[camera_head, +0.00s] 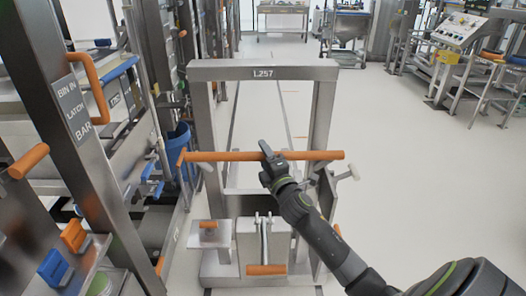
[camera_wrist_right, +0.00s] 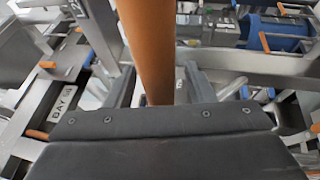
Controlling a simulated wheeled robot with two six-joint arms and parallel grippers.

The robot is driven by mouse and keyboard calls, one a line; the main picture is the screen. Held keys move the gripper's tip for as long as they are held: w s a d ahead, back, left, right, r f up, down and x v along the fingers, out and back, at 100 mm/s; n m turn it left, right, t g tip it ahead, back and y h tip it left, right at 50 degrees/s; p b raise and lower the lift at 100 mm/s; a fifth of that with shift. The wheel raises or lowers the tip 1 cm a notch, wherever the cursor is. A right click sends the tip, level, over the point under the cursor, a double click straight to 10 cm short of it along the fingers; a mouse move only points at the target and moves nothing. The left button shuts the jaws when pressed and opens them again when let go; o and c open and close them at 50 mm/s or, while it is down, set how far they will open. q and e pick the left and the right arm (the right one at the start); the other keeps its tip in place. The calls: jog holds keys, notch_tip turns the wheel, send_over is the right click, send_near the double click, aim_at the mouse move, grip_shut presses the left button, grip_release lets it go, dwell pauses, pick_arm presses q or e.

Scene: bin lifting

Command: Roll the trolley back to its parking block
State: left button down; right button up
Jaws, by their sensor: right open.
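The trolley is a steel frame (camera_head: 204,110) with a top crossbeam marked L257 and a low base. A long orange handle bar (camera_head: 220,156) runs across it. My right gripper (camera_head: 267,152) is at the middle of this bar. In the right wrist view, the orange bar (camera_wrist_right: 150,45) runs between the two spread fingers of the right gripper (camera_wrist_right: 162,88); whether they touch it I cannot tell. I cannot make out a parking block with certainty. My left gripper is out of view.
A steel rack post (camera_head: 70,110) labelled BIN IN, LATCH BAR, with an orange handle (camera_head: 90,88), stands close on the left. A blue bin (camera_head: 180,150) is beside the trolley. Pale floor (camera_head: 420,180) is open on the right, with a control console (camera_head: 460,30) farther back.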

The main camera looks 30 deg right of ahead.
jog(key=shift+w+d+r, duration=0.1)
jog(key=shift+w, duration=0.5)
grip_shut()
